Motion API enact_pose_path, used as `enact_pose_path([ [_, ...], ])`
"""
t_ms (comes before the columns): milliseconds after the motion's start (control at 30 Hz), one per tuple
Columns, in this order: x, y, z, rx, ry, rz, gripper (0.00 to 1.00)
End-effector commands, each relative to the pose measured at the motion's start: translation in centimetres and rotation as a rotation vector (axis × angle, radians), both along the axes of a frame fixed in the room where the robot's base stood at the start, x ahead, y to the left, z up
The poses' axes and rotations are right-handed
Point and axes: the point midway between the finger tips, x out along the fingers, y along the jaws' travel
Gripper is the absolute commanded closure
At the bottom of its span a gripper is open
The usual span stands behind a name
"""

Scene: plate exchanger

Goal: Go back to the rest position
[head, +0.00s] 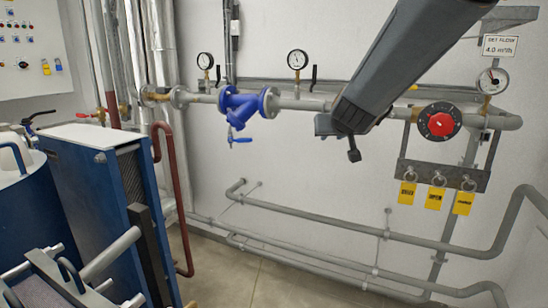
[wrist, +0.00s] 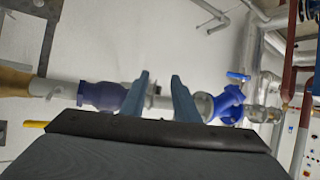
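My gripper (wrist: 160,97) shows in the wrist view with its two blue-grey fingers apart and nothing held between them. The grey pipe passes behind the fingers in that view. In the head view my arm comes down from the upper right, and the dark gripper end (head: 340,132) is in front of the pipe along the wall. Whether it touches the pipe cannot be told. The blue strainer valve (head: 240,106) is left of my gripper; it also shows in the wrist view (wrist: 229,105). A black dial with a red knob (head: 440,124) is to the right.
A "SET FLOW 4.0 m³/h" sign (head: 499,46) and a gauge (head: 492,81) are at upper right. Yellow tags (head: 435,198) hang from a bracket (head: 443,174). A blue plate exchanger (head: 95,200) stands at left. Low pipes (head: 330,228) run along the wall.

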Motion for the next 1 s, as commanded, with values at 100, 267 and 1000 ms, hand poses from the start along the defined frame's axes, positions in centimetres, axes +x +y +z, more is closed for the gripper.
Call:
enact_pose_path([
  [100,-4.7,0.5,-7.1,0.032,0.173,0.049,0.72],
  [267,-12.2,0.6,-15.2,0.064,0.417,0.079,0.72],
  [1000,-33.1,-2.5,-27.9,0.054,0.979,0.007,0.72],
])
